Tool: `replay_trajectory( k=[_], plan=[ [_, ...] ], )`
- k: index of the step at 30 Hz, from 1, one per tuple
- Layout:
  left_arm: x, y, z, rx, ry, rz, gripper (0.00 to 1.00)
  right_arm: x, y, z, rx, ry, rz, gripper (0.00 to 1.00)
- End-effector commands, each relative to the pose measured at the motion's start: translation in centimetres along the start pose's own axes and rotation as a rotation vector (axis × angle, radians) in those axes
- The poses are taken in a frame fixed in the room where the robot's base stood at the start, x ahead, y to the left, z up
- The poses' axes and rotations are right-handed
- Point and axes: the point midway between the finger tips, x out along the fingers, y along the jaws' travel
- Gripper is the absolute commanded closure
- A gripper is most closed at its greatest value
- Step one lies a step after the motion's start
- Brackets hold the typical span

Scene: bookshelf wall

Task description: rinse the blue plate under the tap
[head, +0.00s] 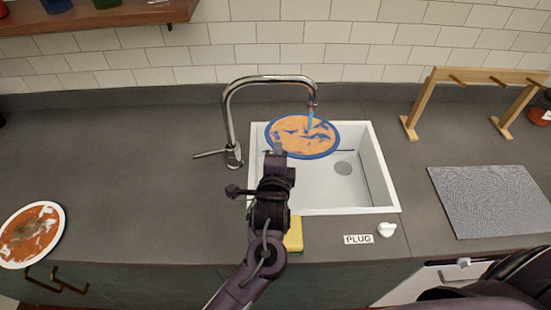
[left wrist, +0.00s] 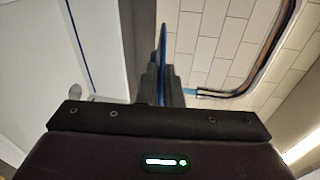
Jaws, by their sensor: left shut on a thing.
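The blue plate (head: 302,136) has a blue rim and is largely covered in orange-brown sauce, with blue patches showing through. My left gripper (head: 278,151) is shut on its near left edge and holds it over the sink (head: 383,170). The tap (head: 270,80) arches above the plate, and a short blue stream of water (head: 310,121) falls from its spout onto the plate's upper right part. In the left wrist view the plate (left wrist: 163,45) shows edge-on between the fingers (left wrist: 162,88), with the tap (left wrist: 270,55) to the right. My right gripper is not in view.
A yellow sponge (head: 294,235) lies at the sink's front edge, partly behind my arm. A PLUG label (head: 358,239) and white plug (head: 387,230) are right of it. A soiled plate (head: 32,235) sits left. A grey mat (head: 490,200) and wooden rack (head: 480,80) stand right.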

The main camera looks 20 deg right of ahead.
Motion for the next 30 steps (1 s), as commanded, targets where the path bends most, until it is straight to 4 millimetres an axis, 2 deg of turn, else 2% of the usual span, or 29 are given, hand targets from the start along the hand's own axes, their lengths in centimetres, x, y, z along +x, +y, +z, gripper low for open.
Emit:
replay_trajectory(
  k=[30],
  plan=[
    [0.14,-0.25,-0.89,-0.001,0.001,-0.005,1.0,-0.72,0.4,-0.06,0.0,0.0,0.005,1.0]
  ],
)
